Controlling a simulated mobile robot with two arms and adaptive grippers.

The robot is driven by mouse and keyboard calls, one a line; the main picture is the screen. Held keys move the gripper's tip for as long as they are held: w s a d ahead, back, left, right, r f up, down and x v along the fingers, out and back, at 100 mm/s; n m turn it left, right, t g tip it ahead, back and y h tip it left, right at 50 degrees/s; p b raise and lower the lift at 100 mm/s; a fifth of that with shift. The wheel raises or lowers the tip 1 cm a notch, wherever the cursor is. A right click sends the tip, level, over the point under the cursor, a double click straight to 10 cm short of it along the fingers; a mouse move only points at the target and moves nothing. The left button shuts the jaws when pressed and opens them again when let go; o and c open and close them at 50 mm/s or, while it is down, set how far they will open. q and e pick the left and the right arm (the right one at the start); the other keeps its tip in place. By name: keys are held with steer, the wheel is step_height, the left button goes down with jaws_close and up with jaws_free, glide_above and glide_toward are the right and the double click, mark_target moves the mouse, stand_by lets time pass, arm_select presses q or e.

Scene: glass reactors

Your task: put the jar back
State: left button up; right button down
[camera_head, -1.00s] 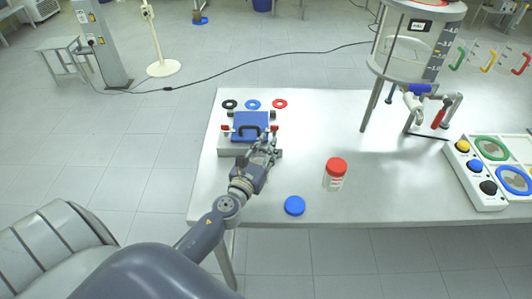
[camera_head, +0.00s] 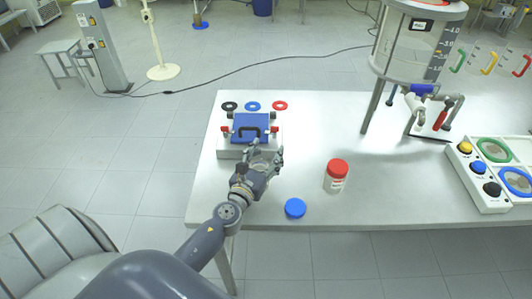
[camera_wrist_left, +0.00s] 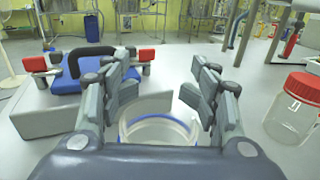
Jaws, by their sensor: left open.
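My left gripper (camera_head: 265,154) is open, just in front of the white box with the blue top (camera_head: 232,147). In the left wrist view an open clear jar with a blue ring at its rim (camera_wrist_left: 160,130) stands between the spread fingers (camera_wrist_left: 162,95); I cannot tell whether they touch it. The gripper mostly hides this jar in the head view. A clear jar with a red lid (camera_head: 336,177) stands upright to the right of the gripper and also shows in the left wrist view (camera_wrist_left: 295,108). A blue lid (camera_head: 295,208) lies near the table's front edge.
The box has a black handle (camera_head: 249,131) and red clamps. Black, blue and red rings (camera_head: 253,106) lie behind it. A glass reactor (camera_head: 415,45) on legs stands at the back right, a button panel (camera_head: 478,178) at the right. The table's middle (camera_head: 325,125) is clear.

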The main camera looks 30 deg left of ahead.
arm_select(q)
steer(key=shift+r, duration=0.15)
steer(key=s+b, duration=0.1)
steer(key=s, duration=0.2)
steer(key=s+d+b, duration=0.1)
steer(key=s, duration=0.3)
steer(key=s+b, duration=0.1)
steer(key=s, duration=0.2)
steer(key=shift+s+d+f, duration=0.2)
steer(key=shift+s+d, duration=0.1)
steer(key=shift+d, duration=0.05)
steer(key=shift+s+d+r, duration=0.1)
steer(key=shift+s+r, duration=0.1)
steer(key=shift+s, duration=0.45)
